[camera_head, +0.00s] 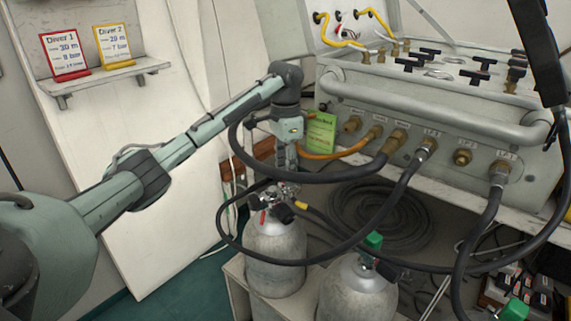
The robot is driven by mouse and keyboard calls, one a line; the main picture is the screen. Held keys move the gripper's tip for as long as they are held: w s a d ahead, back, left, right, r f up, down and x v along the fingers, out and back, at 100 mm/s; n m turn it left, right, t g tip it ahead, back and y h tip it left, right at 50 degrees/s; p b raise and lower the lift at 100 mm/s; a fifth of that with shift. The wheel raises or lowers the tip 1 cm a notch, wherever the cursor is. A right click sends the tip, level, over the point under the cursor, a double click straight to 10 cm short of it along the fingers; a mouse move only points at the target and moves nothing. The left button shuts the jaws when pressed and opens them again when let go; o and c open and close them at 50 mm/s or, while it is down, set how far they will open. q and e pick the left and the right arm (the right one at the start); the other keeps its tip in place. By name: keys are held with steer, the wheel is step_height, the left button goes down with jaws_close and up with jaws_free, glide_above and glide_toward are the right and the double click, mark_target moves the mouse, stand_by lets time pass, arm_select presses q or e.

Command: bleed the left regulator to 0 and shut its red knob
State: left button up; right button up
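The left grey gas cylinder (275,258) stands in a pale crate below the panel. Its valve and regulator (287,204) sit on top, with a black round knob at the front. A small red part (262,217) shows at the left of the valve; I cannot tell if it is the red knob. My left arm comes in from the left, and my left gripper (287,182) points down at the top of this regulator. Its fingertips overlap the valve parts, so contact and finger opening are unclear. No gauge reading is legible.
A second cylinder (357,290) with a green knob (373,240) stands to the right. Black hoses loop from the grey panel (440,128) around both cylinders. A green card (321,133) hangs behind my gripper. Red and yellow diver cards stand on a shelf (105,80).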

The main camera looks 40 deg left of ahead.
arm_select(q)
step_height(320, 180, up, 12)
stand_by(0.4)
